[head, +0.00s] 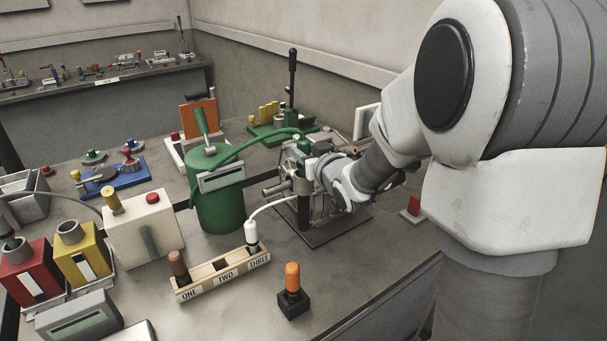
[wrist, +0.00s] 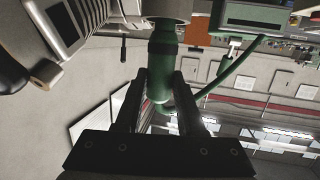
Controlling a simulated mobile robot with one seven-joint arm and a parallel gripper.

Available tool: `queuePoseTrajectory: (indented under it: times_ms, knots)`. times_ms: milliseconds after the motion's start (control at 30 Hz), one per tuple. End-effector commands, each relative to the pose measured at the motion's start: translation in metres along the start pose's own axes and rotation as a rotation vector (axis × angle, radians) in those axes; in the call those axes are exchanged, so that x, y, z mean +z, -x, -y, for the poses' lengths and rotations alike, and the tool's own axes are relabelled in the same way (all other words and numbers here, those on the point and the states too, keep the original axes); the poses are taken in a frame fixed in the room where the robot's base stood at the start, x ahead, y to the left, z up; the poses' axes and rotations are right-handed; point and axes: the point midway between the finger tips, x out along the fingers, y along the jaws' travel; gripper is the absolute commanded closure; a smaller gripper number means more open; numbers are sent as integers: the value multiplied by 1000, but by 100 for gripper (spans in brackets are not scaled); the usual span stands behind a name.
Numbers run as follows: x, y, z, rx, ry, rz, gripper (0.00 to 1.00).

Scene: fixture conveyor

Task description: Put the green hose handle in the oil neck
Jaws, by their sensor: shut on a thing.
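The green hose handle (wrist: 161,72) is held between the two fingers of my gripper (wrist: 160,92) in the wrist view. In the head view the handle (head: 303,145) shows small at my gripper (head: 308,172), beside the green drum (head: 218,205). A green hose (head: 262,136) arcs from the drum to the handle. In the wrist view the handle's far end meets or overlaps a grey round neck (wrist: 168,9) at the top edge, which may be the oil neck. I cannot tell whether the handle is inside it. My arm hides much of this spot in the head view.
A dark base plate (head: 325,232) lies below my gripper. A labelled rack (head: 225,277) with a white-corded plug (head: 251,236) stands in front. Red (head: 28,274) and yellow (head: 84,258) boxes with necks stand at left. An orange-topped block (head: 293,300) stands near the front edge.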

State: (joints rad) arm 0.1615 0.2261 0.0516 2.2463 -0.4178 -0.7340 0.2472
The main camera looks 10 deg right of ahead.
Motion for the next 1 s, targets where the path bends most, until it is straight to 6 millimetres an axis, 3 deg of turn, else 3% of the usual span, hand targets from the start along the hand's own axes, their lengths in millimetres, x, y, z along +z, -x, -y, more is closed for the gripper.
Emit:
queuePoseTrajectory:
  times_ms: [467,500,667,700,1000]
  knots:
    - [3,-1,0,0,0,1,100]
    - [3,-1,0,0,0,1,60]
    - [3,-1,0,0,0,1,32]
    - [3,-1,0,0,0,1,27]
    - [3,0,0,0,0,1,27]
